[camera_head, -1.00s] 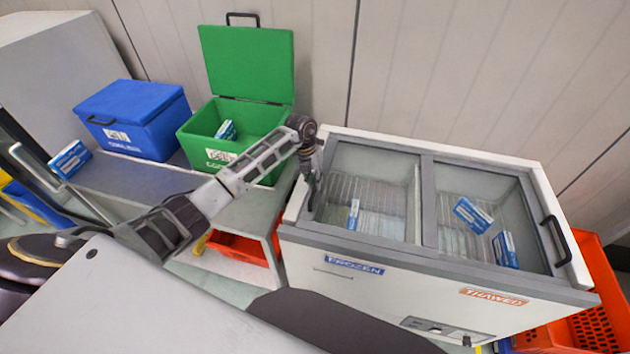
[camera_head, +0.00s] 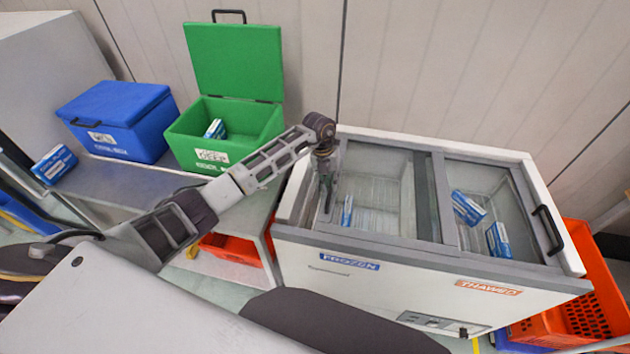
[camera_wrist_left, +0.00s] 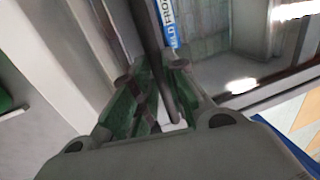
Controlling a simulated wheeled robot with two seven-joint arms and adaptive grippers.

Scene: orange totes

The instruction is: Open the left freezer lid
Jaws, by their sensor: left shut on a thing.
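The chest freezer (camera_head: 400,262) has two framed glass lids, with a "FROZEN" label under the left one and "THAWED" under the right one. The left lid (camera_head: 385,165) is slid a little to the right, with a narrow gap at its left end and its right edge overlapping the right lid (camera_head: 478,180). My left gripper (camera_head: 326,200) points down at the left lid's left side and is shut on its handle. In the left wrist view the dark handle bar (camera_wrist_left: 155,45) runs between the fingers (camera_wrist_left: 155,100). My right gripper is out of view.
A blue-white box (camera_head: 347,212) lies in the left compartment and two boxes lie in the right. The right lid has a black handle (camera_head: 548,228). A closed blue bin (camera_head: 118,120) and an open green bin (camera_head: 225,125) stand left. Orange crates (camera_head: 570,315) stand right.

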